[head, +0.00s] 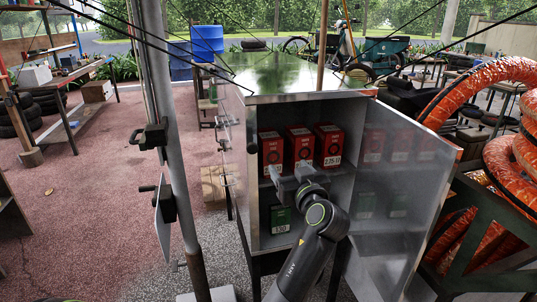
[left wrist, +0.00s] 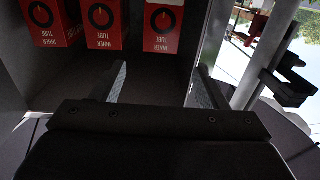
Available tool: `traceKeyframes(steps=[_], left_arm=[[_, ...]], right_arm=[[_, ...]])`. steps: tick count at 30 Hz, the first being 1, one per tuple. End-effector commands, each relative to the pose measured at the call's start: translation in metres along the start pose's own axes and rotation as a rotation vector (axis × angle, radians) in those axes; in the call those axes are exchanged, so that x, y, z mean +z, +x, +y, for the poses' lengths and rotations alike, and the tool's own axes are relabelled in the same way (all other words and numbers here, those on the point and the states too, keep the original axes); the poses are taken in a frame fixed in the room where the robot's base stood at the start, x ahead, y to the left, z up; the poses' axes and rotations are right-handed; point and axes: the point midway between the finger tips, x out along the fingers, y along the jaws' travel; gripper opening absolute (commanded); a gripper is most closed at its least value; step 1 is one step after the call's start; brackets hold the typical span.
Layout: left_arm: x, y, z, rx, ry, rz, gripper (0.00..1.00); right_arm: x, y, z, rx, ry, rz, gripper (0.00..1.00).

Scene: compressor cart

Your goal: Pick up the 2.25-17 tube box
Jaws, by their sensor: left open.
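Three red inner tube boxes stand side by side on the upper shelf of the open metal cabinet: a left one (head: 271,148), a middle one (head: 300,143) and a right one (head: 329,142). The right label seems to read 2.75-17; I cannot read 2.25-17 surely on any box. My left gripper (head: 288,178) is open and empty, in front of the cabinet at about shelf height, just below the boxes. In the left wrist view, turned upside down, the gripper (left wrist: 160,78) has one red box (left wrist: 161,27) beyond the gap between its fingers, apart from them.
The cabinet (head: 245,215) has its door (head: 405,190) swung open to the right. A green box (head: 280,218) stands on a lower level. A grey post (head: 178,110) rises left of the cabinet. Open floor (head: 100,190) lies left.

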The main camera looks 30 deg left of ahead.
Motion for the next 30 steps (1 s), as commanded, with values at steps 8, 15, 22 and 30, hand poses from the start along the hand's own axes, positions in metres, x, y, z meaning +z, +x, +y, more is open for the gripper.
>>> traceKeyframes(steps=[8,15,22,30], left_arm=[[-0.002,0.055,-0.001,-0.002,0.007,0.002,0.67],[-0.001,0.091,0.0,0.001,0.004,0.0,0.67],[-0.003,0.107,-0.001,0.001,0.005,0.0,0.67],[-0.005,0.142,-0.002,0.002,0.004,-0.001,0.67]], right_arm=[[0.003,-0.006,0.0,-0.002,0.0,0.001,0.36],[0.004,-0.008,-0.001,-0.002,-0.001,0.006,0.36],[0.004,-0.012,0.0,-0.003,-0.001,0.009,0.36],[0.014,-0.015,0.0,-0.004,-0.001,-0.001,0.36]])
